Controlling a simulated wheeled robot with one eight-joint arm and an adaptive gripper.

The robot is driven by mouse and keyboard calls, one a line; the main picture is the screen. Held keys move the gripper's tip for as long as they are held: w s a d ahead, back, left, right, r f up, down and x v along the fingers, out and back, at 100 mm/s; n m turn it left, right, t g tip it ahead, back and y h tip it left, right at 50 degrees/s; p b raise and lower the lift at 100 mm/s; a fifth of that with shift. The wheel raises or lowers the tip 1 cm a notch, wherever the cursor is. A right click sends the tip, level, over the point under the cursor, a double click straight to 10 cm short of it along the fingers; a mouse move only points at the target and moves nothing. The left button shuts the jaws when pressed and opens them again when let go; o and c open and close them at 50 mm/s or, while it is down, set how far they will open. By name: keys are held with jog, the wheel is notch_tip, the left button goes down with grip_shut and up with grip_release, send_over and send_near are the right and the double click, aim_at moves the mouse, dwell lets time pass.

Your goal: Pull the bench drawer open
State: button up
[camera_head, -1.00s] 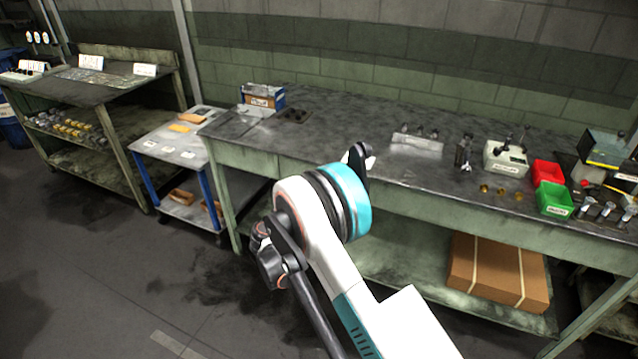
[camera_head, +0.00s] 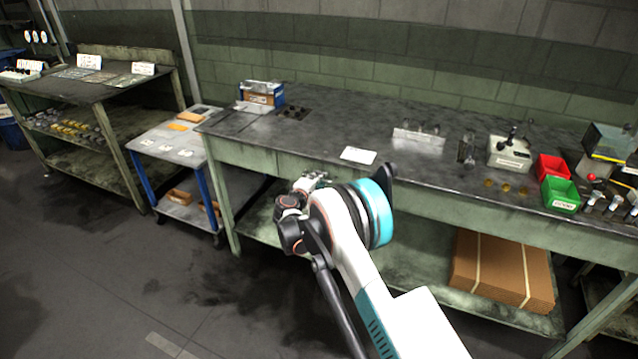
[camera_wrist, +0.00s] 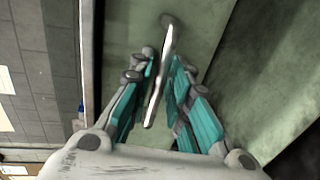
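The workbench (camera_head: 330,112) has a dark worn top and a pale green front. In the wrist view a slim bright metal bar handle (camera_wrist: 166,62) stands out in front of a green panel (camera_wrist: 205,28). My gripper (camera_wrist: 163,62) has its two teal-padded fingers on either side of this bar. The fingers are close to it, but whether both pads press on it is unclear. In the head view my gripper (camera_head: 312,180) is partly hidden behind my wrist, close to the bench's front below the top edge. The drawer's outline is hidden there by my arm.
A white card (camera_head: 358,155) lies on the bench top near its front edge. Red (camera_head: 552,167) and green bins (camera_head: 560,194) stand at the right. Flat cardboard (camera_head: 502,270) lies on the lower shelf. A blue-legged cart (camera_head: 172,145) stands left of the bench. The floor before the bench is clear.

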jog(key=shift+w+d, duration=0.1)
jog(key=shift+w, duration=0.1)
grip_shut()
